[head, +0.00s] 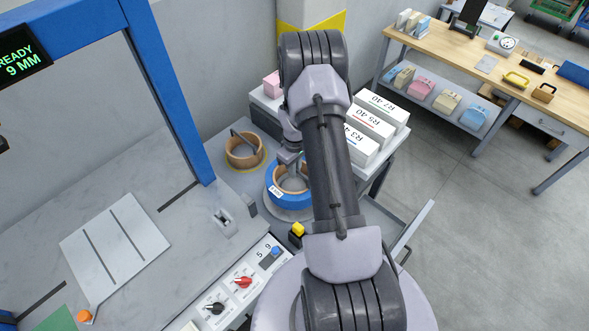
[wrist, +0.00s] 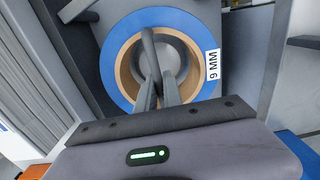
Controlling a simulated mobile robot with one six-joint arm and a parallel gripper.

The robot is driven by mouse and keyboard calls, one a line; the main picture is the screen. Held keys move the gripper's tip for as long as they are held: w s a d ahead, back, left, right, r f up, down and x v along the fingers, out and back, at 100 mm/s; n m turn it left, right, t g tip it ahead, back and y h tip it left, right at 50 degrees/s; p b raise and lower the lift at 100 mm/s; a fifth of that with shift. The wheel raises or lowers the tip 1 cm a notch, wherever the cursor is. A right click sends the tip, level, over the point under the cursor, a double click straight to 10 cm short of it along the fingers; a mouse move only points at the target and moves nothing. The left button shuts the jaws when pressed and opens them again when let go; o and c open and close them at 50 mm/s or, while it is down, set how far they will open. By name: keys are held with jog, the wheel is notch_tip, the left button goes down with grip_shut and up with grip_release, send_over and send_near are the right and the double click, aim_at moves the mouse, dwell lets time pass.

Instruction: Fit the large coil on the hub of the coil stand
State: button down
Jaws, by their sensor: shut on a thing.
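A blue coil (head: 275,198) with a tan inner core and a white label sits right of centre-left in the head view. It also shows in the wrist view (wrist: 117,72), where its label reads 9 MM. In the head view my arm covers part of the coil's right side. A grey round surface (head: 288,214) shows under the coil; I cannot tell whether they touch.
White boxes (head: 372,130) stand on a shelf right of my arm. A blue frame (head: 170,90) and a grey worktop (head: 150,280) with control knobs lie to the left. A wooden bench (head: 470,60) stands at the back right. Open floor (head: 480,240) lies to the right.

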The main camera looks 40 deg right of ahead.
jog(key=shift+f+b, duration=2.15)
jog(key=shift+f, duration=0.4)
dwell(0.9)
jog(key=c, duration=1.4)
grip_release()
notch_tip(320, 180, up, 24)
jog(key=p, duration=0.9)
jog(key=shift+r, duration=0.2)
jog(key=shift+d, duration=0.1)
